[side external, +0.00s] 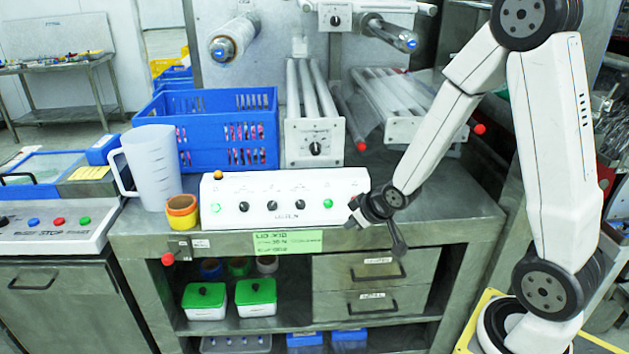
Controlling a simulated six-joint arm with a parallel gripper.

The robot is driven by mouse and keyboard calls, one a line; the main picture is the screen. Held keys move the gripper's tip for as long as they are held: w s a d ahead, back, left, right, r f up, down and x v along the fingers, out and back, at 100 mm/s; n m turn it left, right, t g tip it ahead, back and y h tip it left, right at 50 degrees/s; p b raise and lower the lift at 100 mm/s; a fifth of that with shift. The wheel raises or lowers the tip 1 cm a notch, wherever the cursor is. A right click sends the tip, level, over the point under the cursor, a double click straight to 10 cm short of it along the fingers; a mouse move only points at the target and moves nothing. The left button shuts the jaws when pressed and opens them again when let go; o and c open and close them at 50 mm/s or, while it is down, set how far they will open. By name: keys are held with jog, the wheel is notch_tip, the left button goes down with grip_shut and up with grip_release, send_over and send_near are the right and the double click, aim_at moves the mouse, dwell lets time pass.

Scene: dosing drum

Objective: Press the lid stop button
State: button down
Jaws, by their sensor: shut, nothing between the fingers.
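A white control box (285,196) stands on the metal bench, with a row of dark knobs and a lit green button (215,208) at its left and another (328,203) at its right. A small orange knob (218,174) sits on its top left. A separate panel (45,229) at the far left carries black, red and green buttons. Its red button (59,221) is above a word that looks like STOP. I cannot tell which button is the lid stop. My gripper (399,247) is shut and empty, pointing down near the bench's front edge, right of the box.
A white jug (151,168), orange and yellow rings (182,211) and a blue crate (215,125) stand left of and behind the box. Rollers (313,100) are behind it. A red knob (168,259) sticks out of the bench front. Bench top right of the box is mostly clear.

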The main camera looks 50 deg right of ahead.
jog(key=w+d+f+t, duration=0.2)
jog(key=d+t, duration=0.6)
jog(key=d, duration=0.2)
jog(key=shift+w+d, duration=0.2)
jog(key=shift+d, duration=0.05)
dwell(0.6)
jog(key=w+d+f, duration=0.5)
dwell(0.7)
jog(key=shift+w+d+f, duration=0.5)
jog(key=shift+d, duration=0.05)
dwell(3.3)
jog(key=shift+a+r, duration=0.1)
jog(key=shift+r, duration=0.05)
jog(key=shift+s+a+r, duration=0.4)
jog(key=shift+s, duration=0.05)
dwell(0.5)
